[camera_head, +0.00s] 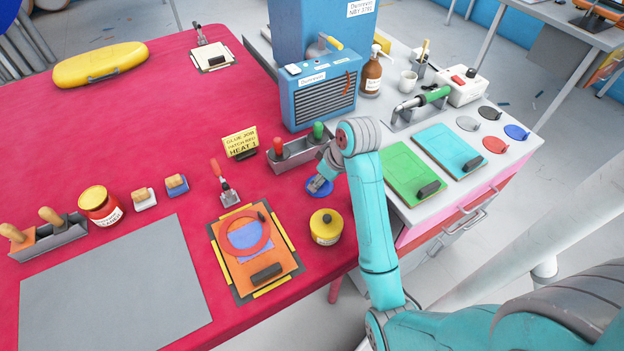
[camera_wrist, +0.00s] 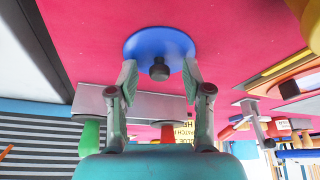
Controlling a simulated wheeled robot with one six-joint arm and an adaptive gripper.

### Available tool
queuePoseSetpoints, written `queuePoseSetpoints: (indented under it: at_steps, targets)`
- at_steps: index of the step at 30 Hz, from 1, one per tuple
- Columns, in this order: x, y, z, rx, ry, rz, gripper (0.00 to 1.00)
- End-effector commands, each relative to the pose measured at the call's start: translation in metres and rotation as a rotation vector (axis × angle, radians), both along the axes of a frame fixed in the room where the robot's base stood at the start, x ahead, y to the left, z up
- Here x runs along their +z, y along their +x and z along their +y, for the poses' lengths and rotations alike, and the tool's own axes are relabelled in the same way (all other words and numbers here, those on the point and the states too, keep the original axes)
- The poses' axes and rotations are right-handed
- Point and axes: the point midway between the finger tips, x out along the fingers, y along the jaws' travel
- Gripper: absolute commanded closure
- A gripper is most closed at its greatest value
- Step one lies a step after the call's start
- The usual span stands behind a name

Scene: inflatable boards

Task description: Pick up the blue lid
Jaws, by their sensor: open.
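A round blue lid (camera_head: 316,188) with a dark knob lies flat on the red tabletop, partly hidden by my gripper (camera_head: 320,182) in the head view. In the wrist view the blue lid (camera_wrist: 160,45) lies ahead of my open gripper (camera_wrist: 160,80), its dark knob between the two fingertips. The fingertips reach over the lid's near edge; I cannot tell whether they touch it. A second blue disc (camera_head: 517,132) lies on the grey counter at right, beside several other discs.
An orange board (camera_head: 262,275) lies at front left. Bare red tabletop (camera_head: 150,110) spreads at back left.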

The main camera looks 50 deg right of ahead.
Motion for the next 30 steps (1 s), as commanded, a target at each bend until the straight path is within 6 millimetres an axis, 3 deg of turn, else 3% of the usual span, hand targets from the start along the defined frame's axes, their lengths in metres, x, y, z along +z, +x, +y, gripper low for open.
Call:
queuePoseSetpoints:
  at_steps: [5, 11, 12, 30]
  targets:
    - [0.0001, 0.0001, -0.0001, 0.000, 0.000, 0.000, 0.51]
    - [0.0002, 0.0003, -0.0002, 0.000, -0.001, 0.000, 0.98]
    - [0.0002, 0.0003, -0.0002, 0.000, -0.001, 0.000, 1.00]
    - [0.0041, 0.0089, 0.0001, 0.000, -0.002, -0.001, 1.00]
